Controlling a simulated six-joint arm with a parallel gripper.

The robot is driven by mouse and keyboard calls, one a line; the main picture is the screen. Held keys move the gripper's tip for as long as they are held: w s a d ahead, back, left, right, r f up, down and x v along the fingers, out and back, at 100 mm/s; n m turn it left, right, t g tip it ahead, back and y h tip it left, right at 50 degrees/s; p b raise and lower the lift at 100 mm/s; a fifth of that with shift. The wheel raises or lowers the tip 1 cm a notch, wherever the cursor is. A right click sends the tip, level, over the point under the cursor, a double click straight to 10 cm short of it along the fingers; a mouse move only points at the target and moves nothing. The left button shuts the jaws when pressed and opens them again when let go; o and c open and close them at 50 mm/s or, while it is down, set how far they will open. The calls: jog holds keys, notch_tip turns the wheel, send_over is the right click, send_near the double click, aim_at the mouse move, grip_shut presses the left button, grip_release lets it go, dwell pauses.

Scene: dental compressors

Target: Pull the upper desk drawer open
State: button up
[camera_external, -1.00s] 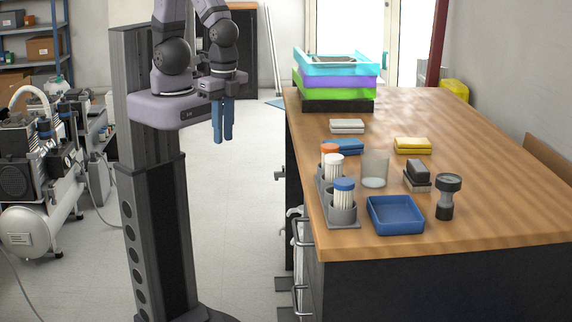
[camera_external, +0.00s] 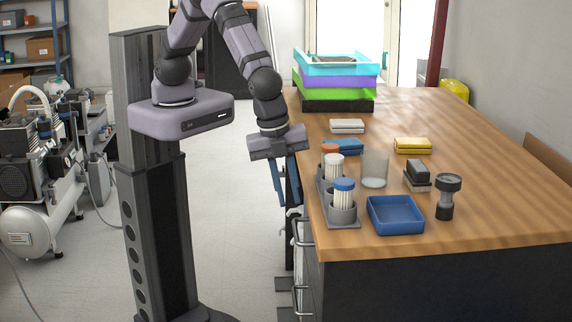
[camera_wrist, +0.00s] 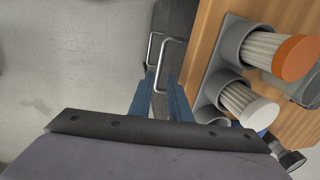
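The desk (camera_external: 450,215) has a wooden top and dark body. The upper drawer's metal handle (camera_external: 297,232) is on its left side, below the tabletop edge. In the wrist view two handles show, and the nearer one (camera_wrist: 175,41) lies just beyond my fingertips. The drawer front is mostly hidden, and it looks closed. My gripper (camera_external: 288,204) points down beside the desk's left edge, its blue fingers apart. In the wrist view my gripper (camera_wrist: 161,78) has a gap between its fingertips, with part of a handle seen in it. I cannot tell whether they touch.
A blue tray (camera_external: 396,228), a glass (camera_external: 374,170) and stacked trays (camera_external: 336,105) are also on top.

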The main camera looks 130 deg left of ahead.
aim_at(295, 229)
jog(key=shift+m, duration=0.3)
jog(key=shift+f, duration=0.1)
jog(key=shift+w+a+f+p, duration=0.15)
jog(key=shift+f+p, duration=0.1)
jog(key=shift+f, duration=0.9)
jog(key=shift+w+a+f+p, duration=0.2)
jog(key=shift+f, duration=1)
jog(key=shift+w+a+f+p, duration=0.15)
jog(key=shift+f+p, duration=0.1)
jog(key=shift+f, duration=0.9)
grip_shut()
